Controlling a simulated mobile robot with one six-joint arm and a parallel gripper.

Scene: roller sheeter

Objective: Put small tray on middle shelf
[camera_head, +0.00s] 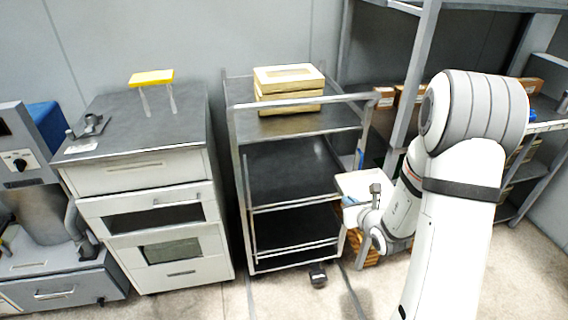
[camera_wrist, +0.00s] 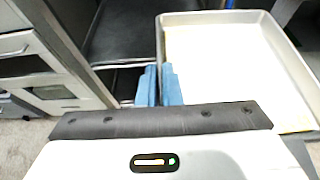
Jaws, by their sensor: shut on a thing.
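The small tray (camera_head: 362,184) is pale and shallow, held at the right side of the metal cart, outside its frame. In the wrist view the tray (camera_wrist: 270,17) shows a grey metal rim and a whitish inside. My gripper (camera_wrist: 160,82) has its blue fingers on either side of the tray's left wall and is shut on it. In the head view my gripper (camera_head: 353,203) is small and partly hidden by the tray and wrist. The cart's middle shelf (camera_head: 290,170) is dark and empty; it seems to be the dark surface (camera_wrist: 125,30) left of the tray.
Stacked boxes (camera_head: 288,85) stand on the cart's top shelf. A grey drawer cabinet (camera_head: 150,180) with a yellow-topped item (camera_head: 151,77) is left of the cart. Shelving (camera_head: 420,60) rises behind my arm. Floor shows in front of the cart.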

